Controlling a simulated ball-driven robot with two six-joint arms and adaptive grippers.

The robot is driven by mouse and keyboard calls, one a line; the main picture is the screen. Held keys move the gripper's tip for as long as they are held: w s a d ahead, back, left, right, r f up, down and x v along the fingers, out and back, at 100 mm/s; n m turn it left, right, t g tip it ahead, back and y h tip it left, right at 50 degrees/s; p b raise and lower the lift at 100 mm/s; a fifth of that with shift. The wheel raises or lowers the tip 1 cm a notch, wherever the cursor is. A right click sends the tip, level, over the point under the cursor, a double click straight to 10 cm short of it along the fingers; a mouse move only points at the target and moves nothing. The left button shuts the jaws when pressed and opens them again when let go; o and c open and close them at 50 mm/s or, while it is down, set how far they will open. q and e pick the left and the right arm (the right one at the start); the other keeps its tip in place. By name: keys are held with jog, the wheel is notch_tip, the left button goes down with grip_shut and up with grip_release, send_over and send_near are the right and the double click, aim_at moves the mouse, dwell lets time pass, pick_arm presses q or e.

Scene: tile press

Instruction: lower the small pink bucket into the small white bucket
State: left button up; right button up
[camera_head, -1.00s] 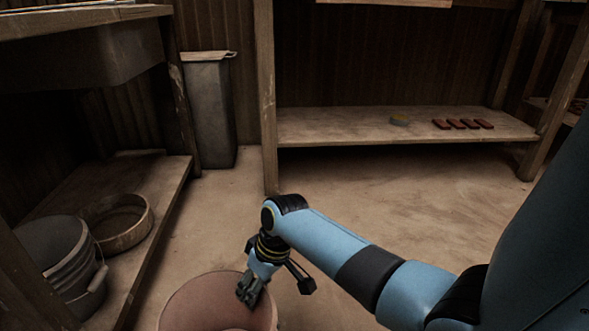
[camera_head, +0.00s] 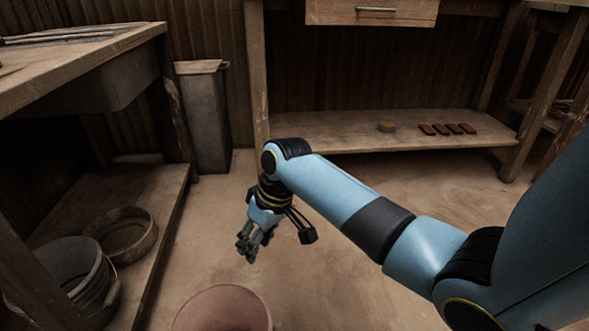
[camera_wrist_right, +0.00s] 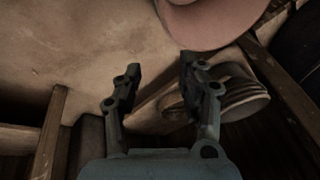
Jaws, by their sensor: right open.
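The pink bucket (camera_head: 222,312) is at the bottom edge of the head view, its open rim up and its lower part cut off. It also shows at the top of the right wrist view (camera_wrist_right: 212,22). My right gripper (camera_head: 246,251) is open and empty, above and apart from the pink bucket's rim. Its two spread fingers show in the right wrist view (camera_wrist_right: 160,70). A pale grey ribbed bucket (camera_head: 70,272) with a handle stands on the low shelf at left; I cannot tell if it is the white bucket. My left gripper is out of view.
A round wooden-rimmed sieve (camera_head: 128,237) lies beside the ribbed bucket on the low shelf (camera_head: 168,215). A tall grey bin (camera_head: 205,120) stands behind. Several red tiles (camera_head: 447,129) and a yellowish round thing (camera_head: 386,126) are on the back shelf. The floor at right is clear.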

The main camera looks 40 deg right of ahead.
pick_arm(q)
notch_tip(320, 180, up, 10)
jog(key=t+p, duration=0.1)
jog(key=p, duration=0.5)
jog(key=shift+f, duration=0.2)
pick_arm(e)
jog(key=d+r+m+h, duration=0.1)
jog(key=d+r+m, duration=0.2)
jog(key=d+r, duration=0.6)
jog(key=shift+s+r, duration=0.25)
jog(key=shift+r, duration=0.45)
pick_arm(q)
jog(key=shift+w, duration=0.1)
pick_arm(e)
jog(key=shift+d, duration=0.1)
